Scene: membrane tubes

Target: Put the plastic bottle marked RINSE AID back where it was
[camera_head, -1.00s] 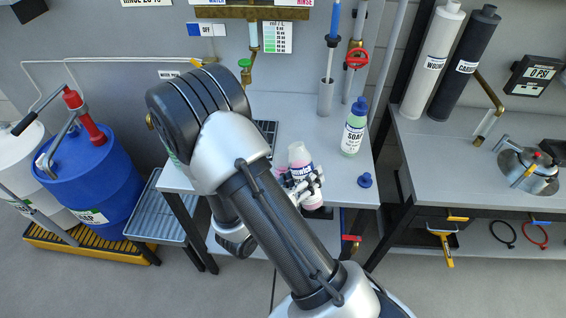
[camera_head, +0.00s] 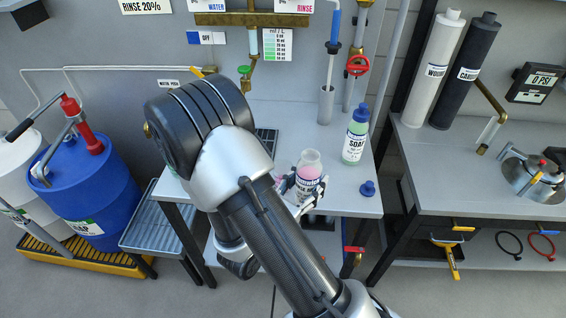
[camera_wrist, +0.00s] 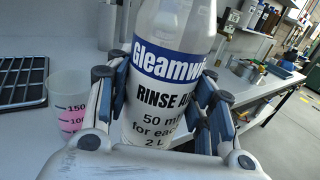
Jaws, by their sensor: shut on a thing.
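The RINSE AID bottle is clear with a blue-and-white label. It fills the middle of the wrist view (camera_wrist: 162,85), slightly tilted in the picture, and in the head view (camera_head: 309,166) it is near the front of the grey bench (camera_head: 283,118). My gripper (camera_wrist: 165,98) is shut on it, with a dark-padded finger on each side of the label; it also shows in the head view (camera_head: 290,187). The bottle's base is hidden, so I cannot tell whether it touches the bench.
A SOAP bottle (camera_head: 355,136) with a blue cap stands to the right, with a small blue cap (camera_head: 367,188) in front. A measuring cup of pink liquid (camera_wrist: 68,106) and a dark grid (camera_wrist: 22,82) are left in the wrist view.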

